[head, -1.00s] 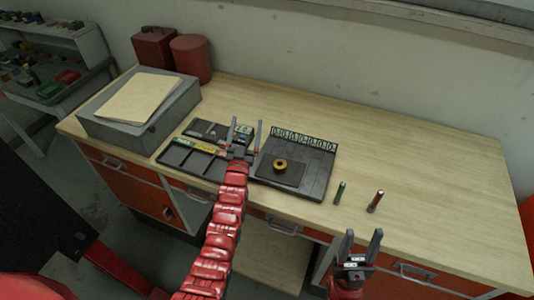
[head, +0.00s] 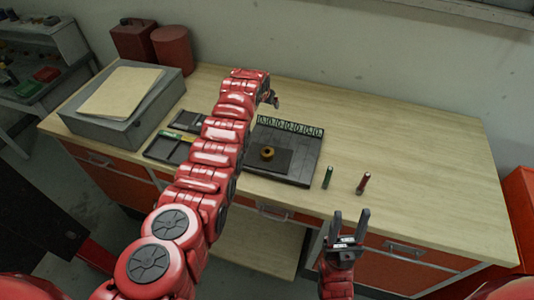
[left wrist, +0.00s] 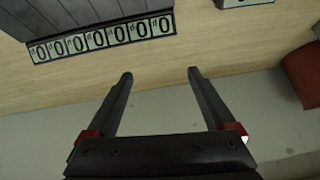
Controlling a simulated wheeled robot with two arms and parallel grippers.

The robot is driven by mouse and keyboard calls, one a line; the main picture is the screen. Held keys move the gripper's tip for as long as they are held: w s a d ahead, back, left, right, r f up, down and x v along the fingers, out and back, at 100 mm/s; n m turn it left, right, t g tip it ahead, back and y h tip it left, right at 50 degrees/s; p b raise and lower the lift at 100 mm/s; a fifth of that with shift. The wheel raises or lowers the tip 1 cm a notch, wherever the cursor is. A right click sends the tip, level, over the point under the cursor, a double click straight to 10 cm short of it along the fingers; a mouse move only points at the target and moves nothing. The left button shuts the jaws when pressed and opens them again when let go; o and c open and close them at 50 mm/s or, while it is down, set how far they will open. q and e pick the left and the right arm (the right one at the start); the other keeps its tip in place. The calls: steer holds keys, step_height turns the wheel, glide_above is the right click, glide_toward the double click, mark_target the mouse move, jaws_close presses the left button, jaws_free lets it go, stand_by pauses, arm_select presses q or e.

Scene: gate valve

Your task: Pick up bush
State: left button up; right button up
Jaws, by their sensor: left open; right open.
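The bush appears to be the small brass-coloured ring (head: 267,153) on a dark square plate (head: 252,160) in the black tray (head: 305,160). My left gripper (left wrist: 160,74) is open and empty, over the bench's back edge behind the tray in the left wrist view. In the head view only a bit of it (head: 269,97) shows past my left arm. The ring is not in the left wrist view. My right gripper (head: 350,216) is open and empty, at the bench's front edge, right of the ring.
A row of zero-marked labels (head: 290,127) lines the tray's back edge. A green pin (head: 327,177) and a red pin (head: 363,183) stand right of the tray. A grey box (head: 118,110) and red canisters (head: 172,48) are at left. The bench's right side is clear.

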arm_select(q)
steer(key=s+r+m+g+y, duration=0.1)
steer(key=s+r+g, duration=0.2)
steer(key=s+r, duration=0.3)
steer(key=s+r+g+y, duration=0.1)
steer(key=s+r+g, duration=0.3)
steer(key=s, duration=0.5)
steer(key=b, duration=0.5)
glide_above(267, 149)
steer(key=s, duration=0.1)
step_height(267, 149, down, 11)
steer(key=shift+s+a+f, duration=0.1)
steer(key=shift+s, duration=0.05)
step_height(267, 149, down, 4)
steer(key=shift+f+p, duration=0.15)
steer(key=shift+p, duration=1.05)
steer(key=shift+f, duration=0.6)
jaws_close()
